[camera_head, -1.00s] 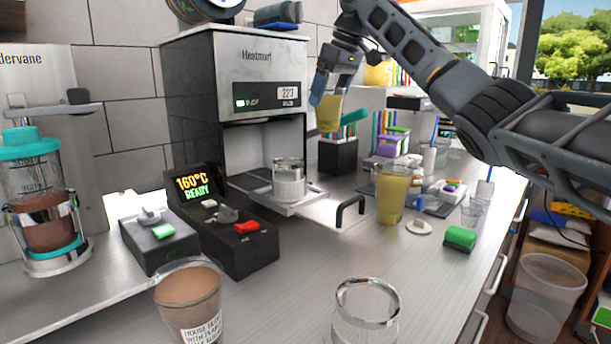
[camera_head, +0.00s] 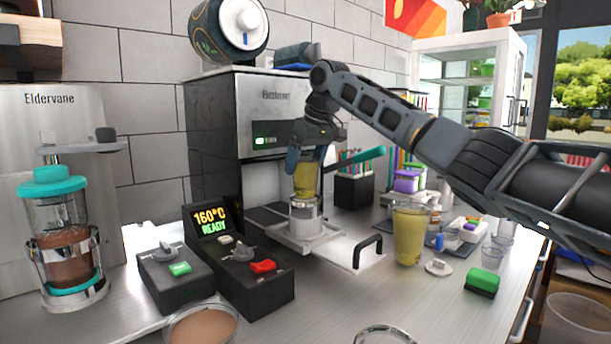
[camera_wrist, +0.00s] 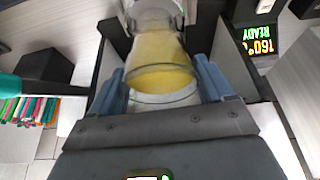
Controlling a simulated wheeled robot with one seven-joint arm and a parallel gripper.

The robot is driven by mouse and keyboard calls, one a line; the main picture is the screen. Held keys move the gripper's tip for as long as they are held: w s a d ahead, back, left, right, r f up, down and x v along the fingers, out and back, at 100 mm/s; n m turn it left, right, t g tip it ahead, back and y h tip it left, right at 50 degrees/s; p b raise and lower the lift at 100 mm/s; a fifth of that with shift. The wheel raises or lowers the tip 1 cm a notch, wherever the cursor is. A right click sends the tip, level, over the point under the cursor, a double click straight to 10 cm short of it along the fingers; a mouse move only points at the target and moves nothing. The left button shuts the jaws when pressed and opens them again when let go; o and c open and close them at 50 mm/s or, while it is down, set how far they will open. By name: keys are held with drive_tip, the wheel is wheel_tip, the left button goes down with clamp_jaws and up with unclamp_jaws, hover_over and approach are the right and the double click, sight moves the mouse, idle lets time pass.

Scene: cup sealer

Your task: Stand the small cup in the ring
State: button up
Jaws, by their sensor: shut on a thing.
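The small cup (camera_head: 306,182) holds a yellow drink and is upright in the head view. My gripper (camera_head: 308,160) is shut on it from above. In the wrist view the cup (camera_wrist: 160,60) sits between my two blue fingers. The ring (camera_head: 305,216) is a pale, clear-topped cylinder on the sealer's pulled-out tray (camera_head: 340,250). The cup's bottom is directly over the ring's top or just inside it; I cannot tell which. My fingers hide part of the cup's upper side.
The sealer (camera_head: 215,140) rises behind the tray. A black handle (camera_head: 367,250) stands at the tray's front. The control box (camera_head: 245,275), reading 160°C READY, is to the left. A larger yellow cup (camera_head: 409,235) and a green-topped block (camera_head: 482,281) stand to the right.

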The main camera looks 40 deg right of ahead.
sight(305, 177)
drive_tip(key=shift+f, duration=1.75)
drive_tip(key=shift+f, duration=0.35)
drive_tip(key=o, duration=1.1)
drive_tip(key=v, duration=1.2)
drive_tip(key=shift+r, duration=0.35)
drive_tip(key=shift+f+b, duration=0.1)
drive_tip(key=shift+b, duration=0.2)
